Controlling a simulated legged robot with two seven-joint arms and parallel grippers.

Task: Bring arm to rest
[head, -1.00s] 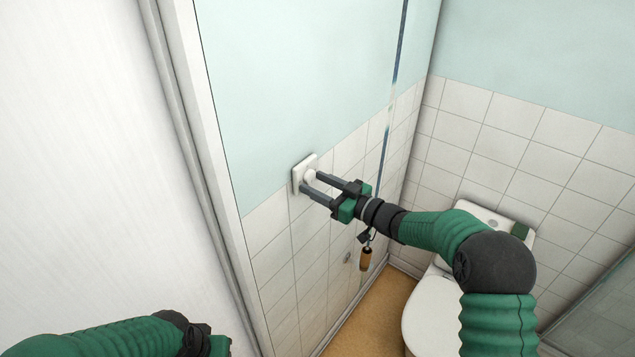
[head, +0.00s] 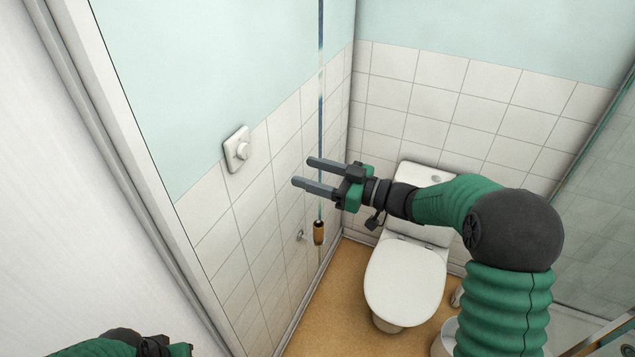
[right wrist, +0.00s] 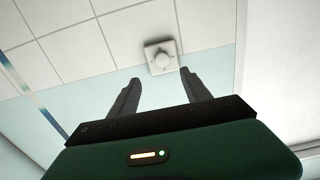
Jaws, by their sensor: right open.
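My right gripper (head: 302,172) is open and empty, held out in front of the tiled wall. Its two grey fingers point left toward a white wall dial (head: 237,149), with a clear gap between them. In the right wrist view the dial (right wrist: 161,57) shows beyond and between the spread fingertips (right wrist: 160,75), touching neither. My right arm (head: 455,200) reaches in from the lower right, bent at its elbow. My left arm (head: 110,345) shows only at the bottom left edge; its fingertips are not in the picture.
A pull cord with a wooden handle (head: 319,232) hangs close to the right gripper. A white toilet (head: 405,280) stands below the arm. A glass panel (head: 600,200) is at the right, and a door frame (head: 150,190) at the left. Some brown floor (head: 325,305) is bare.

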